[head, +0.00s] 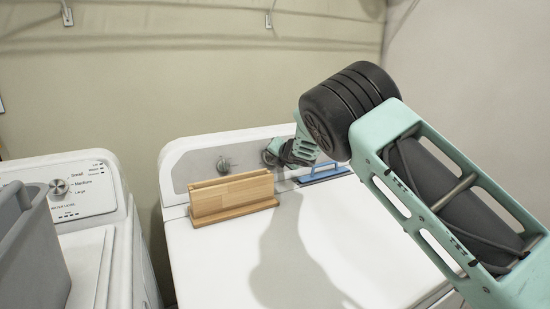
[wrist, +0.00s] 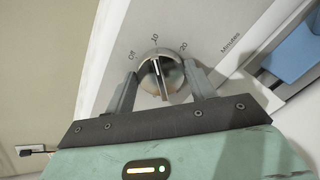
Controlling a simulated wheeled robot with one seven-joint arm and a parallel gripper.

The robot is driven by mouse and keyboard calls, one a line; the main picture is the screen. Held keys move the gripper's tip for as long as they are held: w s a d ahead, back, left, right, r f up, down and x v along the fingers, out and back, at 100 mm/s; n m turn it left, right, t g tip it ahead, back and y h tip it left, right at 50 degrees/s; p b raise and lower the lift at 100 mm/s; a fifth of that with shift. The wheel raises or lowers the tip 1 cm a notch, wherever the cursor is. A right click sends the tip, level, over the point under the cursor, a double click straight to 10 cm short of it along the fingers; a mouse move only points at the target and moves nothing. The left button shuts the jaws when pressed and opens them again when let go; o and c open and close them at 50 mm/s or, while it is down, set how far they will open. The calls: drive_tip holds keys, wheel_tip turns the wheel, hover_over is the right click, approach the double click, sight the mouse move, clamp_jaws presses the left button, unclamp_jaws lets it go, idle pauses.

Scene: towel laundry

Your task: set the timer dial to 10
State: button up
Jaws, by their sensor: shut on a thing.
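The timer dial (wrist: 161,78) is a round silver knob with a raised ridge, on the grey panel of the white machine (head: 185,172). Around it are the marks Off, 10, 20 and Minutes. In the wrist view the upper end of the ridge points roughly at the 10. My gripper (wrist: 162,72) is shut on the dial, one finger on each side of it. In the head view my gripper (head: 284,157) is against the panel, and the dial (head: 268,157) shows only partly beside it.
A wooden stand (head: 233,197) is on the machine top, left of my gripper. A blue object (head: 322,173) lies to the right; it also shows in the wrist view (wrist: 297,57). Another knob (head: 223,165) is further left. The front machine top is clear.

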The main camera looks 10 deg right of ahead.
drive_tip(key=shift+m, duration=0.3)
idle(0.4)
drive_tip(key=o, duration=0.9)
drive_tip(key=shift+o, duration=0.2)
drive_tip(key=shift+s, duration=0.1)
drive_tip(key=b+v, duration=0.3)
drive_tip(key=v, duration=1.4)
drive_tip(key=shift+r+b, duration=0.15)
drive_tip(key=shift+b, duration=0.2)
